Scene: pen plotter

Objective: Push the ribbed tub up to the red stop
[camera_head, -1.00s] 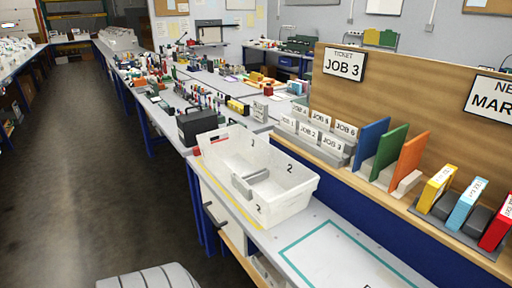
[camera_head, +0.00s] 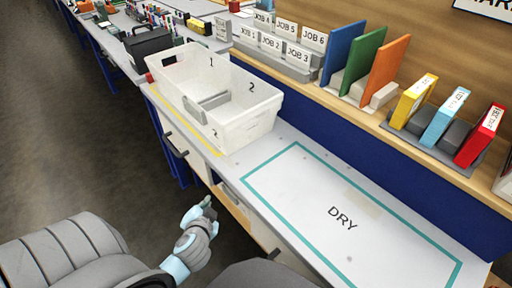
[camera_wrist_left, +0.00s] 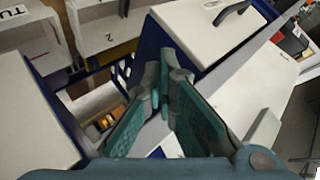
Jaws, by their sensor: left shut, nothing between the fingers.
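The white tub (camera_head: 243,124) stands upright on the bench, with a grey divider (camera_head: 208,104) inside and numbers 1 and 2 on its walls. I cannot make out ribs on it. My right gripper is not in view.
A yellow line (camera_head: 190,126) runs along the bench edge beside the tub. A teal-outlined DRY area (camera_head: 330,228) lies clear nearer me. A ledge (camera_head: 425,136) with folders and coloured boxes borders the bench. A black box (camera_head: 149,46) stands beyond the tub.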

